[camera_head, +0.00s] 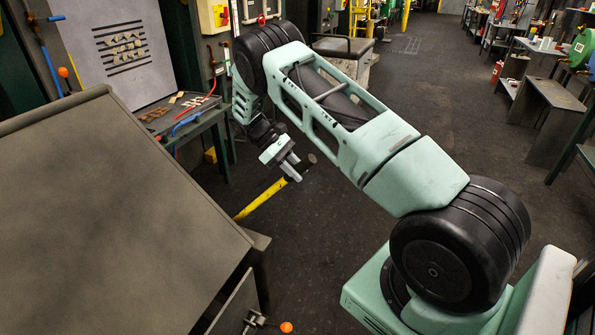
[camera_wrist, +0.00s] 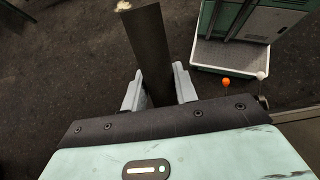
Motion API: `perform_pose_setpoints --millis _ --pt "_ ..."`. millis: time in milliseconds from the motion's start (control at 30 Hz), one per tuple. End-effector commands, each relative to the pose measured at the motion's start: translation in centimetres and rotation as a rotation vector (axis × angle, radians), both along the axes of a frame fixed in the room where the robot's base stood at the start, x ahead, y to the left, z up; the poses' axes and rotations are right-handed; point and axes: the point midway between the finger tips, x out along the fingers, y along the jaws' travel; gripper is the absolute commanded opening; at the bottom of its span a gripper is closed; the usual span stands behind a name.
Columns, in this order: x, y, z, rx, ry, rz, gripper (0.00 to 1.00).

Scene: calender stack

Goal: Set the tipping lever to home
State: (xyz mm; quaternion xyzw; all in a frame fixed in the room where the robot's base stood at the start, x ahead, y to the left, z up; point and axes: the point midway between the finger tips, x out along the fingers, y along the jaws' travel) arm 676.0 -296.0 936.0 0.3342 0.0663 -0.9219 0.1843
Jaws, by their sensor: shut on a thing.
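The tipping lever appears to be the long yellow bar (camera_head: 258,199) with a dark grip, slanting up to the right from beside the large grey-brown cabinet in the head view. My gripper (camera_head: 293,171) is at its upper end, near the dark tip. In the wrist view the dark grip (camera_wrist: 150,45) passes between the two grey fingers of my gripper (camera_wrist: 159,88), which are shut on it. The lever's lower end is hidden behind the cabinet corner. No home mark can be made out.
The large cabinet top (camera_head: 95,215) fills the left foreground. A small bench (camera_head: 195,125) with red and blue hooked tools stands behind it. An orange-knobbed rod (camera_head: 286,327) is low at the front; orange and white knobs show in the wrist view (camera_wrist: 226,82). Dark floor (camera_head: 430,120) is open to the right.

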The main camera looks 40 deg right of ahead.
Motion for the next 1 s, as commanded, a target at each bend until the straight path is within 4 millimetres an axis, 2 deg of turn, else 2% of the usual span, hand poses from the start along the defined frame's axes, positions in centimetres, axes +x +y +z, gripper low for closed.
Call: perform_pose_setpoints --millis 700,1000 --pt "3.7 1.4 2.7 -0.038 0.083 0.002 0.00" --pt "4.1 1.7 3.3 -0.044 0.102 0.000 0.00"
